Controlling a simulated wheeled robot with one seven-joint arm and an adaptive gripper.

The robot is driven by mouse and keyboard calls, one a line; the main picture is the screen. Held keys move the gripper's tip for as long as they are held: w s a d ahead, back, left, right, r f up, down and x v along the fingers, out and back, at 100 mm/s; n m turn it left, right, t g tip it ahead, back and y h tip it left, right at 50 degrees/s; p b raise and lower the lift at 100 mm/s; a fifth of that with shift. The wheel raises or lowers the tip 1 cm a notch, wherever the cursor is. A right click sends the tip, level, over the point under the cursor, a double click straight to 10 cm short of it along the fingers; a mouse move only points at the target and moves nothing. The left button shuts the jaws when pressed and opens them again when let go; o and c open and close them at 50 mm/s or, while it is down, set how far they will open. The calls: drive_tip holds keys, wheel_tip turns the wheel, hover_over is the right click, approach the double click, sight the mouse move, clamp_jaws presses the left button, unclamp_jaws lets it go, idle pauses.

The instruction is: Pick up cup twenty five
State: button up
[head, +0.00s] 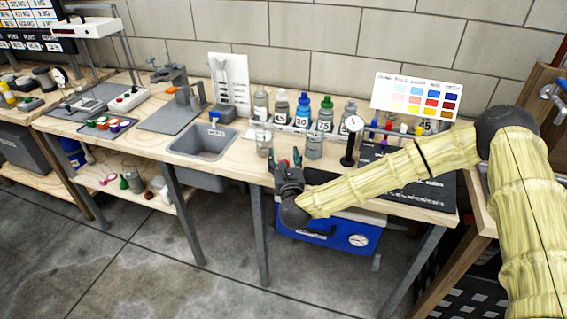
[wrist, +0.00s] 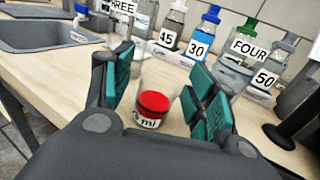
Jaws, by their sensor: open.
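My gripper (head: 290,163) is open above the front part of the wooden bench, its fingers pointing toward the back. In the wrist view its two teal-padded fingers (wrist: 163,100) stand on either side of a small clear cup (wrist: 155,80) with red contents. The cup is upright on the bench, with a visible gap to each finger. Its label is partly hidden, showing "mi"; I cannot read twenty five on it. In the head view a clear cup (head: 264,142) stands left of my gripper and another (head: 314,147) right of it.
Behind the cups is a row of labelled bottles (head: 303,110). A grey sink (head: 200,143) lies to the left. A dial gauge on a stand (head: 353,126) and a dark mat (head: 425,180) are to the right. A blue box (head: 335,228) sits below the bench.

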drive_tip(key=shift+w, duration=0.2)
drive_tip(key=c, duration=1.1)
